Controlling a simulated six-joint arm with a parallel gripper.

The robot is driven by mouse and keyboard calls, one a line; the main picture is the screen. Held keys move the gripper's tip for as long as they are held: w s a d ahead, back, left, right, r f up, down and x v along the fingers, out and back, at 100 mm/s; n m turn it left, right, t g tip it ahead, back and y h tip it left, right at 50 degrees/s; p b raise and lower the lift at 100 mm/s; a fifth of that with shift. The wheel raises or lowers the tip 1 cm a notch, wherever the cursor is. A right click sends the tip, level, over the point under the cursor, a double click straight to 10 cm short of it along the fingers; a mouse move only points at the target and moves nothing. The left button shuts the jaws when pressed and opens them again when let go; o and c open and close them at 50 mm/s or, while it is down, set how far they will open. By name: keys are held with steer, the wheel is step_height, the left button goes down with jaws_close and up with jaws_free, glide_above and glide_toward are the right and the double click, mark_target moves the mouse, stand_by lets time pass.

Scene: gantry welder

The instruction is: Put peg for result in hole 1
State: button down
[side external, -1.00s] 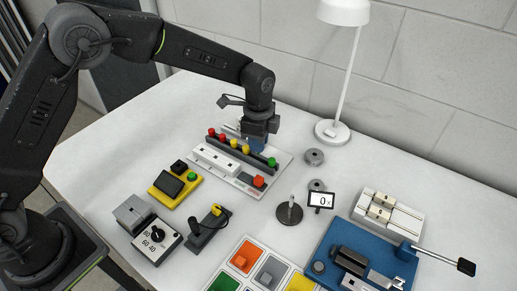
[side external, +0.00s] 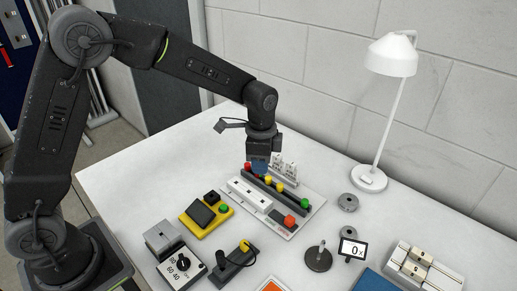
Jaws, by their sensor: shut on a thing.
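The peg board (side external: 312,193) lies on the white table. It carries a dark rack with a row of coloured pegs: a red peg (side external: 248,167) at the left end, yellow pegs (side external: 280,188) in the middle and a green peg (side external: 306,205) at the right end. In front of the rack is a white block (side external: 250,198) with dark holes. My gripper (side external: 259,166) points down at the left part of the rack, just right of the red peg.
An orange-red button (side external: 289,221) is on the board's front right. White upright pieces (side external: 285,170) stand behind the rack. A yellow device (side external: 207,213), a dial box (side external: 181,265), a lamp (side external: 370,178) and a small display (side external: 352,249) stand around the board.

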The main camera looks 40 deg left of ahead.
steer(key=shift+s+d+f+n, duration=0.75)
steer(key=shift+d+n, duration=0.25)
steer(key=shift+d, duration=0.05)
glide_above(262, 195)
steer(key=s+d, duration=0.1)
steer(key=d, duration=0.1)
steer(key=shift+s+a+f, duration=0.1)
steer(key=shift+a+f, duration=0.05)
steer(key=shift+f, duration=1.05)
steer(key=shift+s+a+f, duration=0.1)
steer(key=shift+f, duration=1.05)
steer(key=shift+f, duration=1.3)
steer(key=c, duration=1)
jaws_free()
steer(key=shift+o, duration=0.2)
step_height(262, 195, up, 14)
